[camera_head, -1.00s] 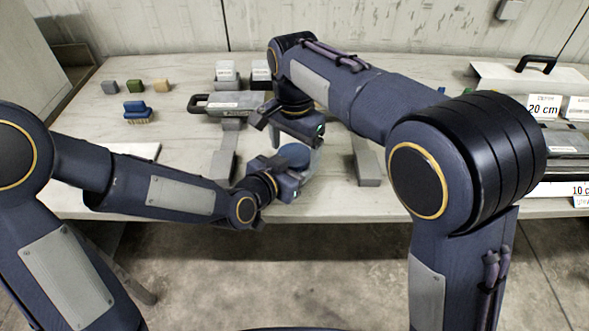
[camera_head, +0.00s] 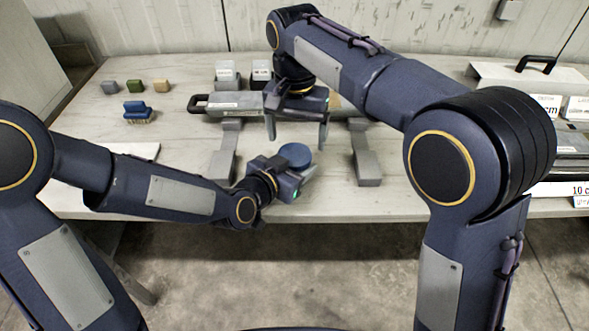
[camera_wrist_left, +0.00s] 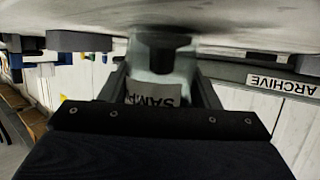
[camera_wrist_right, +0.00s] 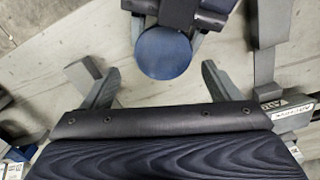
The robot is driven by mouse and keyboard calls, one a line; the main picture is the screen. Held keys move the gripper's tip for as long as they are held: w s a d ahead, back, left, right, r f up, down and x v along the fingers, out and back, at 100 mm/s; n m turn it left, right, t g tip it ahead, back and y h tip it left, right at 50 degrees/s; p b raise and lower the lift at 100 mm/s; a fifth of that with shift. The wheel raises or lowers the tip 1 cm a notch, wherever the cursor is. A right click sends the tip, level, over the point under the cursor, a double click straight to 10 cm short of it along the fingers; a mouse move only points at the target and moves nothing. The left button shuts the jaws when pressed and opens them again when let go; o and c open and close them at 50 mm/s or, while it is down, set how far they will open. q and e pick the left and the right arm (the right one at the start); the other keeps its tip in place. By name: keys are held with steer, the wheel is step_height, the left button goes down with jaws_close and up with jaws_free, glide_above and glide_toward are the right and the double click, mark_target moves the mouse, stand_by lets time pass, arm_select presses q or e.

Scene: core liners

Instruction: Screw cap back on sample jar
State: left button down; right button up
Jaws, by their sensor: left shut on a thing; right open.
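The sample jar (camera_wrist_left: 158,75) is a clear jar with a label, seen upside down in the left wrist view. Its blue cap (camera_head: 295,154) sits on top of the jar; I cannot tell how tightly it is seated. My left gripper (camera_head: 302,176) is shut around the jar's body near the table's front edge. My right gripper (camera_head: 297,140) is open and empty, above and behind the jar. In the right wrist view the round blue cap (camera_wrist_right: 163,53) lies beyond and between the spread fingers (camera_wrist_right: 150,82), apart from them.
A grey core liner (camera_head: 237,103) with a handle lies behind the jar. Grey support blocks (camera_head: 224,155) and (camera_head: 367,160) stand at either side. A blue brush (camera_head: 137,110), small coloured blocks (camera_head: 134,86) and white-topped boxes (camera_head: 227,72) are farther back. Cases stand at the right.

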mark_target(295, 154)
steer(key=n, duration=0.5)
steer(key=shift+w+d+f+n, duration=0.1)
steer(key=shift+w+d+n, duration=0.25)
steer(key=shift+d+n, duration=0.05)
steer(key=n, duration=0.2)
steer(key=shift+w+d+n, duration=0.1)
steer(key=shift+d+n, duration=0.1)
steer(key=shift+n, duration=0.2)
steer(key=n, duration=0.5)
steer(key=shift+w+d+r, duration=0.2)
steer(key=shift+d+r, duration=0.05)
steer(key=n, duration=0.4)
steer(key=r+n, duration=0.1)
steer(key=shift+w+d+n, duration=0.25)
steer(key=shift+d+n, duration=0.1)
steer(key=shift+n, duration=0.05)
steer(key=n, duration=0.3)
steer(key=s+a+r+n, duration=0.1)
steer(key=n, duration=0.2)
steer(key=a+r+n, duration=0.1)
steer(key=n, duration=0.2)
steer(key=shift+s+a+r, duration=0.1)
steer(key=shift+s, duration=0.2)
steer(key=shift+s+a+r+n, duration=0.3)
steer(key=shift+r+n, duration=0.05)
steer(key=shift+n, duration=0.65)
steer(key=shift+f, duration=4.05)
